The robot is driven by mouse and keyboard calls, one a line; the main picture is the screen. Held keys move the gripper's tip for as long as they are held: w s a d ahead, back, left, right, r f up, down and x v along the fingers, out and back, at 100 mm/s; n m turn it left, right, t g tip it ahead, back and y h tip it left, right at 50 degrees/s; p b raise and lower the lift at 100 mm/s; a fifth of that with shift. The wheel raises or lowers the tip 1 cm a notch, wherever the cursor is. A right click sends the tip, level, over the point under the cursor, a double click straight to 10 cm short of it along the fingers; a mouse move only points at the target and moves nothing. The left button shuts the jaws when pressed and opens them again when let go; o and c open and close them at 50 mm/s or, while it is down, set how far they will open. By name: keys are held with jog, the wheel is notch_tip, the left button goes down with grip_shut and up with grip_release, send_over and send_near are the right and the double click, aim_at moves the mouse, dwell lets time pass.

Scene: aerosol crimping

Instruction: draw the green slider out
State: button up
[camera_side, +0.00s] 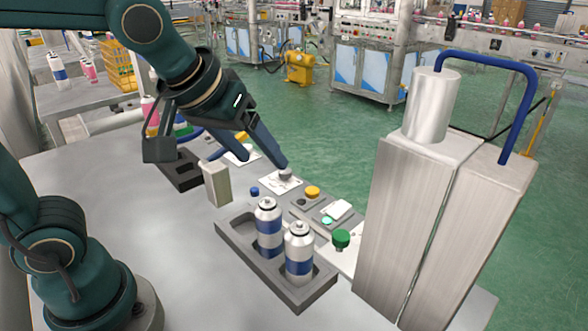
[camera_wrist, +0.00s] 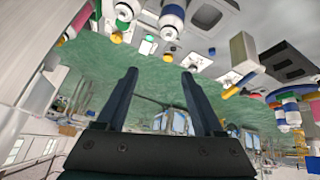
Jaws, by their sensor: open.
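A round green knob (camera_side: 341,238) stands at the right end of the row of fittings in the side view, in front of the steel press body; I take it for the green slider's handle. My gripper (camera_side: 268,164) is open and empty, above the far part of the row. It is clearly apart from the green knob, up and to the left of it. In the wrist view my gripper's two dark fingers (camera_wrist: 159,72) are spread with nothing between them. I cannot pick out the green knob surely there.
A grey tray (camera_side: 238,250) with two blue-banded cans stands left of the green knob. A yellow knob (camera_side: 312,192), a small blue knob (camera_side: 254,191) and a beige block (camera_side: 216,183) are nearby. The tall steel press (camera_side: 400,215) blocks the right side.

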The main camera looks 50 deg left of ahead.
jog(key=w+d+f, duration=0.3)
jog(key=w+d, duration=0.1)
jog(key=w, duration=0.3)
jog(key=m+g, duration=0.1)
jog(key=g, duration=0.1)
send_over(341, 235)
jog(key=s, duration=0.2)
notch_tip(341, 235, down, 8)
jog(key=shift+s+d+f, duration=0.15)
jog(key=shift+s+d, duration=0.05)
jog(key=shift+d, duration=0.1)
jog(key=shift+x, duration=2.25)
grip_shut()
jog(key=shift+s, duration=0.1)
